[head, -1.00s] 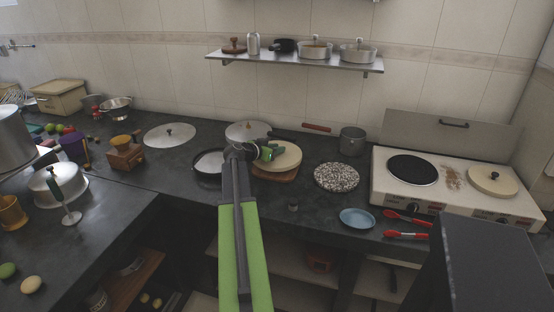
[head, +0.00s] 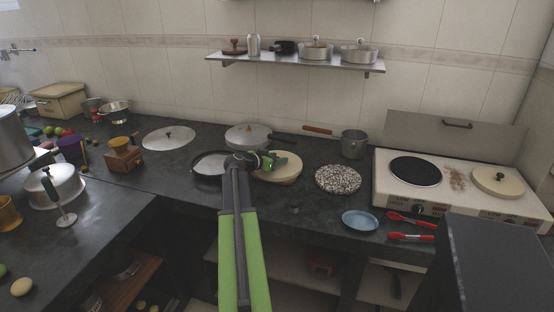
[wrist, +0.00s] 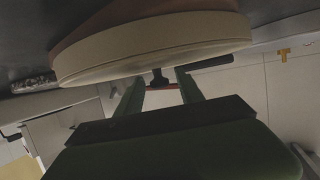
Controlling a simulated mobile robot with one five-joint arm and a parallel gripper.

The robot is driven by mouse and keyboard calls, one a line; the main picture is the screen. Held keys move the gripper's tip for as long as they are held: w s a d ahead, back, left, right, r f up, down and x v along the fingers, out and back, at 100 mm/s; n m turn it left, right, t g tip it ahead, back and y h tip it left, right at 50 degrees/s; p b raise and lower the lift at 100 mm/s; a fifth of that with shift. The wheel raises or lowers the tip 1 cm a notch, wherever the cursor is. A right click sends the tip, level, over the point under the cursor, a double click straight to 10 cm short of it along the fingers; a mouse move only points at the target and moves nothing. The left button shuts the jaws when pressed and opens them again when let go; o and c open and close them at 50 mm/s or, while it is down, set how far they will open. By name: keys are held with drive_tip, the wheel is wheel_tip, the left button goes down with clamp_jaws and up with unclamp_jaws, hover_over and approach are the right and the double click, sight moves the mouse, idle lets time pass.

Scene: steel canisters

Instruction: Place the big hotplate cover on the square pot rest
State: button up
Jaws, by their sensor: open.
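The big hotplate cover, a cream disc (head: 288,170) with a dark knob, lies flat near the middle of the counter in the head view. The brown wooden pot rest (head: 277,184) shows as a strip under its front edge; most of it is hidden. In the upside-down wrist view the cover (wrist: 150,50) rests against the brown rest (wrist: 85,40). My gripper (head: 268,162) is over the cover. In the wrist view my open gripper (wrist: 160,88) has its fingers on either side of the knob (wrist: 159,78); I cannot tell if they touch it.
A dark pan (head: 208,165) and a lidded pan (head: 247,137) stand close left and behind. A speckled round mat (head: 338,179) lies to the right, before the hotplate stove (head: 440,180) with a smaller cream cover (head: 498,181). A blue plate (head: 360,220) lies near the front edge.

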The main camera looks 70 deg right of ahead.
drive_tip(key=shift+r, duration=0.2)
drive_tip(key=p+v, duration=0.4)
drive_tip(key=v, duration=0.8)
